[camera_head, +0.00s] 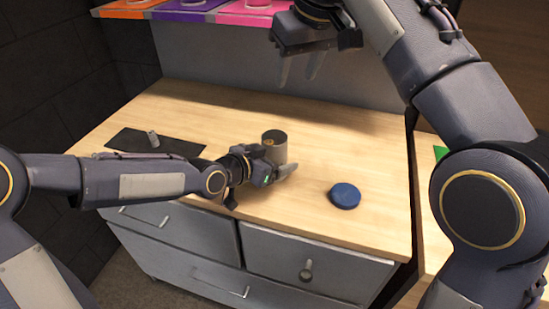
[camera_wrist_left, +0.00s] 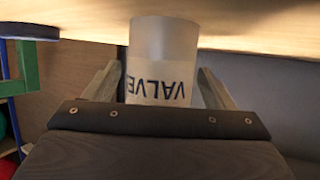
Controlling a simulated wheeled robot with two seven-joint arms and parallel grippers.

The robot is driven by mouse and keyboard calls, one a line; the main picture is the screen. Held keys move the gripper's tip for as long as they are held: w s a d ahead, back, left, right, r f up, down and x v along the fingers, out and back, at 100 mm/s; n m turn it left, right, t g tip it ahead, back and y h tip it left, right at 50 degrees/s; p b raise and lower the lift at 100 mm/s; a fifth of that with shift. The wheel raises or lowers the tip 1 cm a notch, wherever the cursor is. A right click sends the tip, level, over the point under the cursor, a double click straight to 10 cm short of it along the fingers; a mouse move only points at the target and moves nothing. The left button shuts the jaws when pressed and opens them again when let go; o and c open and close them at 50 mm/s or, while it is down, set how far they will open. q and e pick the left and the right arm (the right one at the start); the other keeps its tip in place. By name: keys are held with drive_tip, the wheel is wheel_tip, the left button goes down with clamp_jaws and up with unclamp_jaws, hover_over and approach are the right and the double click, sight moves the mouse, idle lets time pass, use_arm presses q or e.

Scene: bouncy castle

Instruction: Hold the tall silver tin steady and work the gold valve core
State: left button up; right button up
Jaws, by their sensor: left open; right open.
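The tall silver tin (camera_head: 279,155) stands upright on the wooden worktop, with a dark open top. A small gold spot, likely the gold valve core (camera_head: 269,141), shows inside its mouth. In the left wrist view the tin (camera_wrist_left: 165,50) appears upside down, with a pale label reading VALVE. My left gripper (camera_head: 279,165) is open low at the tin, one finger on each side of it; small gaps seem to show in the left wrist view (camera_wrist_left: 158,85). My right gripper (camera_head: 300,70) is open and empty, fingers pointing down, above and behind the tin.
A blue disc (camera_head: 345,195) lies on the worktop (camera_head: 230,115) to the right of the tin. A black mat (camera_head: 125,139) with a small grey cylinder (camera_head: 153,139) lies at the left. A shelf (camera_head: 180,16) with coloured panels runs along the back. Grey drawers (camera_head: 310,267) are below.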

use_arm(q)
drive_tip(key=v, duration=0.8)
drive_tip(key=shift+a, duration=0.15)
drive_tip(key=shift+v, duration=1.85)
